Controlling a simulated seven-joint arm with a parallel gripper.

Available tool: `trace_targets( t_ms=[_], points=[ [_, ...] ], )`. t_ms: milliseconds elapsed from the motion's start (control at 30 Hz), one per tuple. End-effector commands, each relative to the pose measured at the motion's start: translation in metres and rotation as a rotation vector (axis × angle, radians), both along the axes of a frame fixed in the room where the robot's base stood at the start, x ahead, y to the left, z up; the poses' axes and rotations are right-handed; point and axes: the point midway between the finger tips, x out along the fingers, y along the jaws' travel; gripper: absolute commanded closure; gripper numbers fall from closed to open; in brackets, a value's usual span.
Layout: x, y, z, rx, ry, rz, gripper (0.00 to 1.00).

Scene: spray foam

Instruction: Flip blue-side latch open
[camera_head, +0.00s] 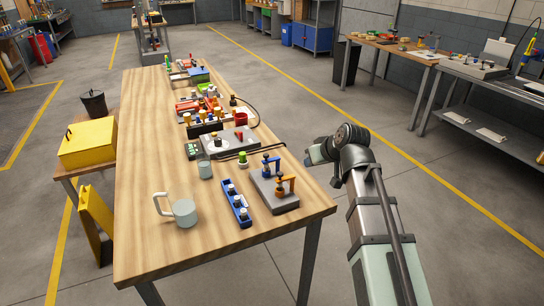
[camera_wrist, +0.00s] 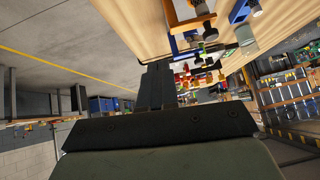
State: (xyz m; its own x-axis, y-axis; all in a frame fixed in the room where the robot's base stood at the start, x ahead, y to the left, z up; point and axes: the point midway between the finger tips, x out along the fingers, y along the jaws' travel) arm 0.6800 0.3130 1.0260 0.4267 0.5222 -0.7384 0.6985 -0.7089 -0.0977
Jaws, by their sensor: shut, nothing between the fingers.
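A grey plate (camera_head: 264,188) near the table's front right edge bears two latches. The blue latch (camera_head: 268,163) is at its far end and the orange latch (camera_head: 286,184) at its near end. Both look raised on the plate, but their exact position is too small to tell. My gripper (camera_head: 312,156) is beyond the table's right edge, to the right of the blue latch and apart from it. In the wrist view my gripper's dark fingers (camera_wrist: 155,85) are together with nothing between them. The plate is mostly out of that view.
A glass mug (camera_head: 184,212) stands further left. A green-topped piece (camera_head: 242,159) and a grey panel (camera_head: 232,142) with a cable are behind.

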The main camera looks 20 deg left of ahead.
Motion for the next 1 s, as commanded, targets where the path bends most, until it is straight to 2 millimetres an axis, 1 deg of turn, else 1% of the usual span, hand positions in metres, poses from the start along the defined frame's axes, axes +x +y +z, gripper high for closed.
trace_targets(
  t_ms=[33,100,200,333,767,867,1000],
  points=[
    [-0.008,0.012,0.01,-0.003,-0.025,0.035,1.0],
    [-0.016,0.024,0.021,-0.008,-0.054,0.077,1.0],
    [-0.025,0.037,0.032,-0.014,-0.085,0.12,1.0],
    [-0.031,0.046,0.04,-0.017,-0.108,0.152,1.0],
    [-0.033,0.049,0.042,-0.018,-0.114,0.16,1.0],
    [-0.031,0.051,0.039,-0.019,-0.113,0.16,1.0],
    [-0.025,0.059,0.03,-0.019,-0.112,0.16,1.0]
  ],
)
